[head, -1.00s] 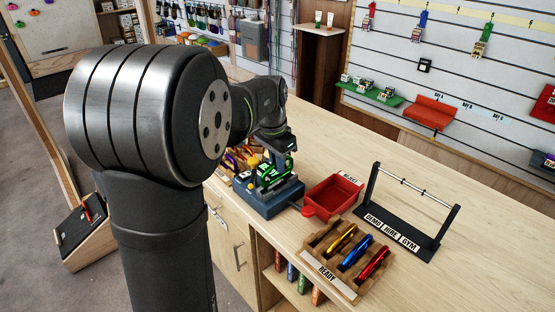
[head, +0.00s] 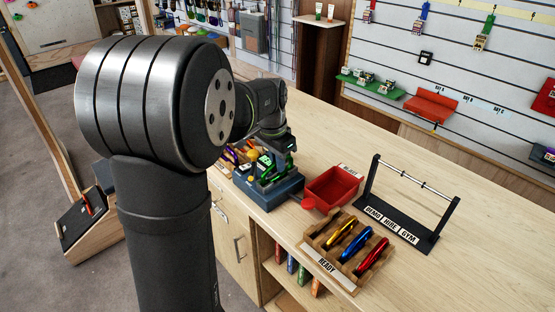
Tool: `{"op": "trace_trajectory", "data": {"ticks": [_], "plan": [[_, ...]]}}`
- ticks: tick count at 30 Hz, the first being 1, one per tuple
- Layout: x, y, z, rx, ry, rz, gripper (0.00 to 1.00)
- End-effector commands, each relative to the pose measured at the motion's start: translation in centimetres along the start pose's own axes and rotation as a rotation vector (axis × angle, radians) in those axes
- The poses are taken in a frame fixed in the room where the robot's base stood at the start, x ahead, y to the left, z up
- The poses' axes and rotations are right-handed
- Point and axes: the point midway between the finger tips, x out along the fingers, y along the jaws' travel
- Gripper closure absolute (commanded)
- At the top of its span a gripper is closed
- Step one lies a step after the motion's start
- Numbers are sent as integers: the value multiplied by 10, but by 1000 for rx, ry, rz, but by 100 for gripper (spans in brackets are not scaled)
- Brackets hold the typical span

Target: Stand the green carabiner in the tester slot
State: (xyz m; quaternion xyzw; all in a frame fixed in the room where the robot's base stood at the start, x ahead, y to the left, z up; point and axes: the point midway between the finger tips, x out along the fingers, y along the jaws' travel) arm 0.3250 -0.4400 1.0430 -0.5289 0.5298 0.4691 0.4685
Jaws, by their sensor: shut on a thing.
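The tester (head: 283,195) is a dark blue-grey box on the counter, left of the red tray. My gripper (head: 272,172) is right over it, pointing down, small and partly dark against it. It is shut on the green carabiner (head: 265,178), whose green parts show between and beside the fingers at the top of the tester. The slot itself is hidden by the gripper and the carabiner. I cannot tell whether the carabiner's lower end is inside the slot or just above it.
A red tray (head: 333,187) stands close to the tester's right. A wooden READY rack (head: 322,240) holds gold, blue and red carabiners. A black stand with a bar (head: 425,240) is further right. Coloured gear lies left behind the tester. The counter behind is clear.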

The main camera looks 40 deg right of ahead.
Motion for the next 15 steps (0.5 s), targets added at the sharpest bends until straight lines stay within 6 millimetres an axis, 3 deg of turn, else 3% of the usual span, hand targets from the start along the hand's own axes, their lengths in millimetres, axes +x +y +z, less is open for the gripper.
{"op": "trace_trajectory", "data": {"ticks": [15], "plan": [[6,0,1,0,-1,1,100]]}}
